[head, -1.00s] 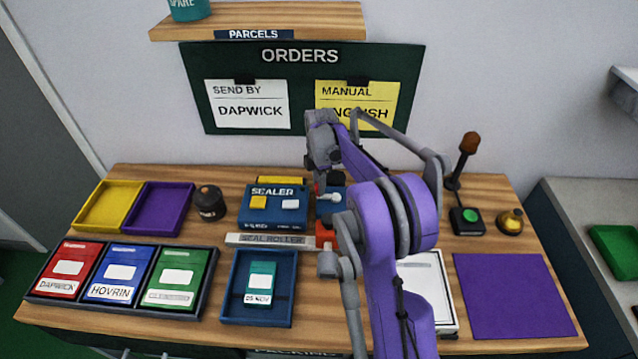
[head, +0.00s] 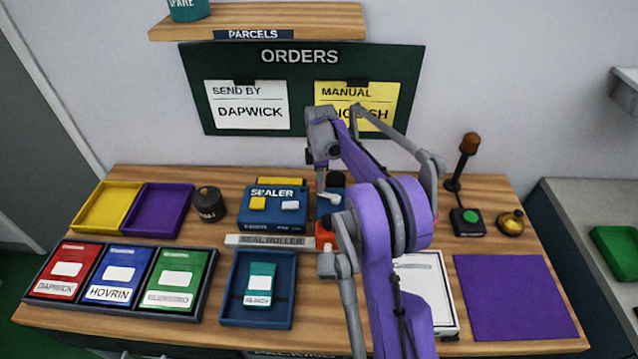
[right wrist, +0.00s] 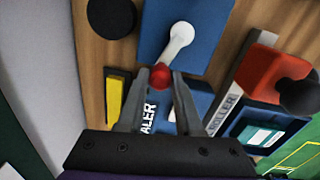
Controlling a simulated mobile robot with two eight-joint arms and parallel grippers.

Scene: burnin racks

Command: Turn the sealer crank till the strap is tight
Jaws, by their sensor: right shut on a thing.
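The blue sealer (head: 273,212) stands on the bench, with a yellow and a white piece on its top. To its right is a blue crank housing (head: 334,208) with a pale crank arm (head: 328,198); the arm also shows in the right wrist view (right wrist: 181,38). The red crank knob (right wrist: 160,77) lies between the fingertips of my right gripper (right wrist: 160,84), which is shut on it. In the head view, my right gripper (head: 320,187) reaches down at the crank and hides the knob. I cannot make out a strap. My left gripper is not in view.
A seal roller (head: 268,241) with a red block (head: 325,236) lies in front of the sealer. A blue tray (head: 228,300) holds a teal packet (head: 260,283). A dark canister (head: 209,204) stands left. A purple mat (head: 515,297) lies clear at the right.

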